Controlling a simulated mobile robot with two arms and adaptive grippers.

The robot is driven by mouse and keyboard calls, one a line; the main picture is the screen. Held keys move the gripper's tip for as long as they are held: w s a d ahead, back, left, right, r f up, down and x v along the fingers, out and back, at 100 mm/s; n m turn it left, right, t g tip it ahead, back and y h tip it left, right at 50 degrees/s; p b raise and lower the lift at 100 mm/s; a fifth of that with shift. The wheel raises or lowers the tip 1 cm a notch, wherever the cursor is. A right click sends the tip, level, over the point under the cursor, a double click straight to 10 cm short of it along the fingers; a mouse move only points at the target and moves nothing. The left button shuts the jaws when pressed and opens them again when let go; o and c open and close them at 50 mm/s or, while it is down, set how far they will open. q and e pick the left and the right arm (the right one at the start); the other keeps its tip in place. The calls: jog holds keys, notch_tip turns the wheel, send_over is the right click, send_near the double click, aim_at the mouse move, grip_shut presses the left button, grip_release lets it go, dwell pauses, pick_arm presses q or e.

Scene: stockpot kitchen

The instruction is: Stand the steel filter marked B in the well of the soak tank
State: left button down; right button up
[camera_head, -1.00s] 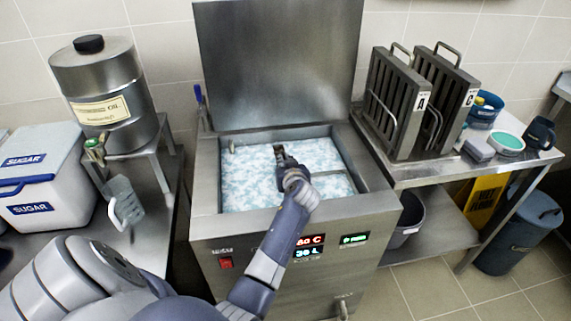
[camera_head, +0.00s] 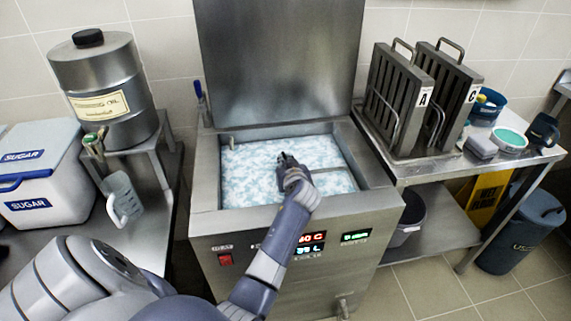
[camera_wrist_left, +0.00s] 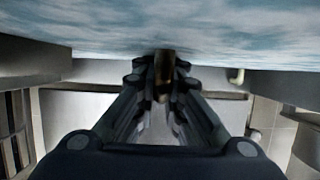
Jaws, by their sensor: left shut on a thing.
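The soak tank (camera_head: 205,175) stands open in the middle of the head view, with white-blue foam (camera_head: 255,175) covering its liquid. My left gripper (camera_head: 286,160) is low over the foam near the tank's middle. In the left wrist view my left gripper (camera_wrist_left: 163,85) is shut on a small brownish piece (camera_wrist_left: 163,68), apparently the handle of the filter marked B. The filter's body and its B mark do not show; foam would hide anything below the surface. The well's inside is hidden too. My right gripper is not in view.
Filters A (camera_head: 400,100) and C (camera_head: 452,95) stand in a rack on the right steel table (camera_head: 400,171). The raised lid (camera_head: 280,60) stands behind the tank. An oil drum (camera_head: 105,90), a jug (camera_head: 122,200) and a sugar box (camera_head: 40,170) are at the left.

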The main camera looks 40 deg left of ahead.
pick_arm(q)
jog(key=shift+d+f, duration=0.1)
jog(key=shift+f, duration=0.1)
jog(key=c, duration=1.6)
grip_release()
